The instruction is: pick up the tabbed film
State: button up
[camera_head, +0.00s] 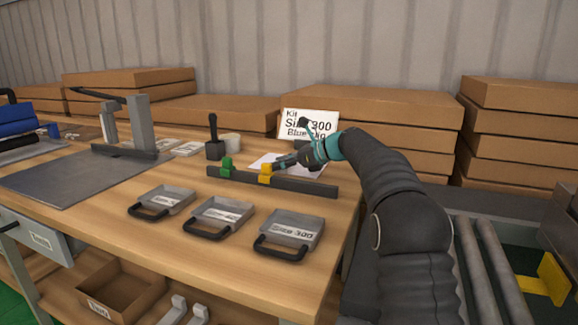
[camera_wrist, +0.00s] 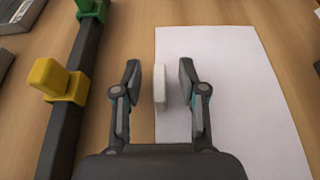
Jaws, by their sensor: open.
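The tabbed film (camera_wrist: 232,90) is a flat white sheet lying on the wooden table, with a small upright pale tab (camera_wrist: 160,82) on its left edge. In the head view the film (camera_head: 262,162) shows in part behind the dark rail, partly covered by my gripper. My gripper (camera_wrist: 159,66) is open in the wrist view, with one finger on each side of the tab. A gap shows between the tab and each finger, and nothing is held. The right finger is over the sheet, the left over bare wood.
A dark rail (camera_head: 310,186) with a green block (camera_head: 227,165) and a yellow block (camera_head: 266,171) lies just left of my gripper in the wrist view. Three grey trays (camera_head: 218,214) stand in front. A sign (camera_head: 309,122) and stacked cardboard boxes (camera_head: 370,120) stand behind.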

grip_shut()
